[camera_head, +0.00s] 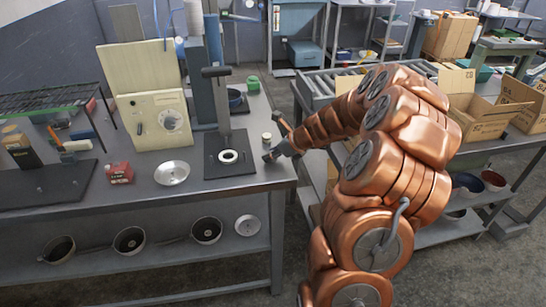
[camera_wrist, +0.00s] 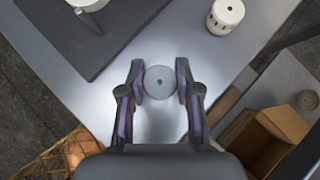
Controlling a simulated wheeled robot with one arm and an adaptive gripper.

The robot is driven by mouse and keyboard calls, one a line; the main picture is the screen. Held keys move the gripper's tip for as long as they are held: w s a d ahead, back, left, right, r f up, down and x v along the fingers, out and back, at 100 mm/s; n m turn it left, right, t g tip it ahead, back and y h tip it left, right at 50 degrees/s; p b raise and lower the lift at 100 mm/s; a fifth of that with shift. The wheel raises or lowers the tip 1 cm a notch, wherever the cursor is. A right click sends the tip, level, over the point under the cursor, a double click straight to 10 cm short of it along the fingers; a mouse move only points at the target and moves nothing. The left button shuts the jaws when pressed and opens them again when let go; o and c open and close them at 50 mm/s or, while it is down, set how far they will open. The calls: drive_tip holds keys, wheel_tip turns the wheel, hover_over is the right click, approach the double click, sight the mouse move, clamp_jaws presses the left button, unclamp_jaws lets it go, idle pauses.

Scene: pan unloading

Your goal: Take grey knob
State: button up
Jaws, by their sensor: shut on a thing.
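The grey knob (camera_wrist: 159,83) is a round grey disc with a small dark hole in its middle. In the wrist view it sits between the two fingertips of my gripper (camera_wrist: 160,86), with a pad against each side. My gripper is shut on it, over the metal workbench (camera_wrist: 115,110). In the head view my gripper (camera_head: 272,156) is at the right end of the workbench (camera_head: 200,187). I cannot make out the knob there.
A black base plate (camera_head: 215,172) with an upright post and a white ring (camera_head: 229,156) stands just left of my gripper. A small pale cylinder (camera_wrist: 225,15) stands close by. Cardboard boxes (camera_head: 475,120) are at the right. A metal bowl (camera_head: 172,173) sits further left.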

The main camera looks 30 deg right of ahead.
drive_tip(key=shift+c, duration=0.6)
drive_tip(key=shift+r, duration=0.9)
drive_tip(key=shift+s+a+r+b, duration=0.1)
drive_tip(key=shift+a+r+b, duration=0.15)
drive_tip(key=shift+r, duration=0.2)
drive_tip(key=shift+s+a+r+b, duration=0.15)
drive_tip(key=shift+r+b, duration=0.1)
drive_tip(key=shift+r, duration=0.2)
drive_tip(key=s+a+b, duration=0.1)
drive_tip(key=s+a, duration=0.2)
drive_tip(key=a, duration=0.3)
drive_tip(key=s+a+r+b, duration=0.1)
drive_tip(key=s+a, duration=0.3)
drive_tip(key=a, duration=0.3)
drive_tip(key=shift+s+r, duration=0.2)
drive_tip(key=shift+s, duration=0.1)
